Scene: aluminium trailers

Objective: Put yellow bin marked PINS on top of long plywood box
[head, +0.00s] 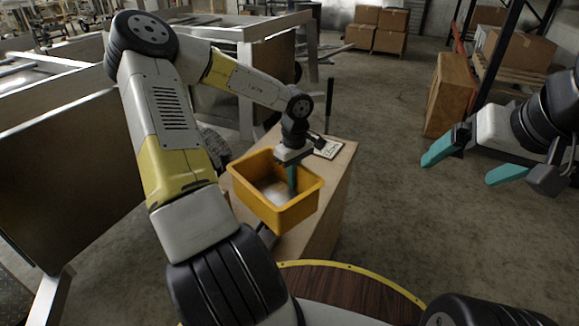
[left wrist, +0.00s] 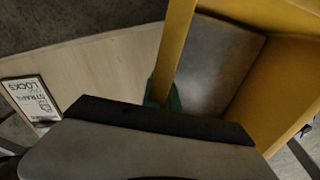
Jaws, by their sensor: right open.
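The yellow bin (head: 252,196) is an open-topped tub with a pale grey inside floor; no PINS marking shows. The long plywood box (head: 340,165) lies beneath and behind it, and the bin overlaps its left part in the head view. I cannot tell whether the bin touches the box. My left gripper (head: 292,176) has a teal finger inside the bin. In the left wrist view the yellow wall (left wrist: 176,45) runs between the teal fingertips (left wrist: 164,100), which are closed on it. My right gripper (head: 458,170) is open and empty at the right, above the floor.
A printed card (head: 327,149) lies at the far end of the box; the left wrist view shows "STRAPS" and "LOCKS" on it (left wrist: 32,97). Aluminium trailers (head: 60,165) stand at left. A shelf rack (head: 495,60) and a brown crate (head: 450,92) stand at right. Floor between is clear.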

